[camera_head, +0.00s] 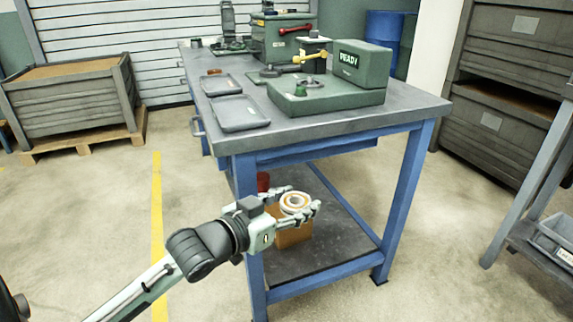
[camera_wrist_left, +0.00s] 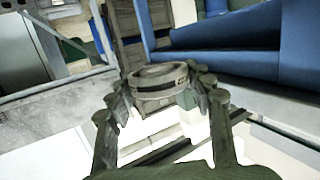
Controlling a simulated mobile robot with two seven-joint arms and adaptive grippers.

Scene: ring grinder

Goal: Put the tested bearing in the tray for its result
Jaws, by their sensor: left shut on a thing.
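The bearing (camera_head: 295,202), a pale ring with an orange-brown band, is held between the fingers of my left gripper (camera_head: 302,199). The gripper is shut on it, in front of the workbench and below its top. In the left wrist view the bearing (camera_wrist_left: 158,80) sits between the two fingers (camera_wrist_left: 160,95), clear of any surface. Two shallow grey trays lie near the left edge of the bench top: a farther tray (camera_head: 221,85) and a nearer tray (camera_head: 240,114). Both look empty, and I see no readable result marks. My right gripper is out of view.
The blue-legged workbench (camera_head: 300,128) has its front edge between gripper and trays. A brown box (camera_head: 292,236) and a red container (camera_head: 263,182) stand on its lower shelf.

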